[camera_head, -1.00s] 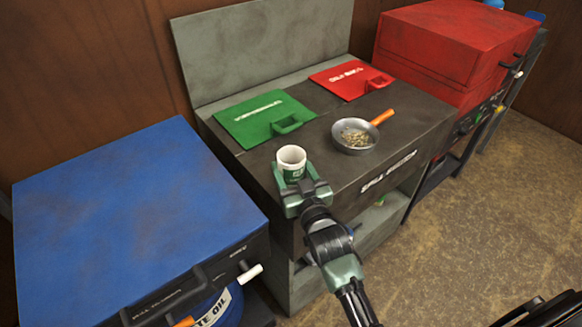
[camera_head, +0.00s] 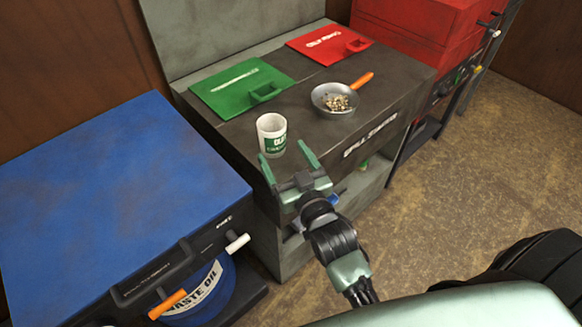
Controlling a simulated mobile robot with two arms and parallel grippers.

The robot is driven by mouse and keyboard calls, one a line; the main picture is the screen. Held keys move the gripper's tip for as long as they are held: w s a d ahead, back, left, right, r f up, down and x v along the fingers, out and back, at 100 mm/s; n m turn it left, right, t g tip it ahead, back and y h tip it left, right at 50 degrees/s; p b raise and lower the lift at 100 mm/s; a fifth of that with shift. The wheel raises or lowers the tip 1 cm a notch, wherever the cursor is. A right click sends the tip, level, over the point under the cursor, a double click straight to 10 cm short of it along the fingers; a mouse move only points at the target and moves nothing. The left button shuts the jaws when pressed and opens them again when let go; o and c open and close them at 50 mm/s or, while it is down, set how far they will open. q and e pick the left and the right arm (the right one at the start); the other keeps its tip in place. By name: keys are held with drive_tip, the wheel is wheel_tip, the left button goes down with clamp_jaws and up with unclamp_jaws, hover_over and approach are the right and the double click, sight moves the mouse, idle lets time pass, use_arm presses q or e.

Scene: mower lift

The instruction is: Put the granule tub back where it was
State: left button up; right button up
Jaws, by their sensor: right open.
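The granule tub (camera_head: 271,134), a white open-topped cup with a green label, stands upright on the dark top of the spill station (camera_head: 228,130), near its front left edge. My right gripper (camera_head: 289,158) is open and empty, its two green fingers pointing toward the tub from just in front of and beside it. The fingers are not around the tub; whether the left finger touches it is hard to tell. My left gripper is not in view.
A pan (camera_head: 336,98) with granules and an orange handle sits on the station. A blue cabinet (camera_head: 110,190) stands left, with a waste oil drum (camera_head: 203,300) below. A red cabinet (camera_head: 425,40) stands right.

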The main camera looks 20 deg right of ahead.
drive_tip(key=shift+s+d, duration=0.1)
drive_tip(key=shift+s, duration=2.1)
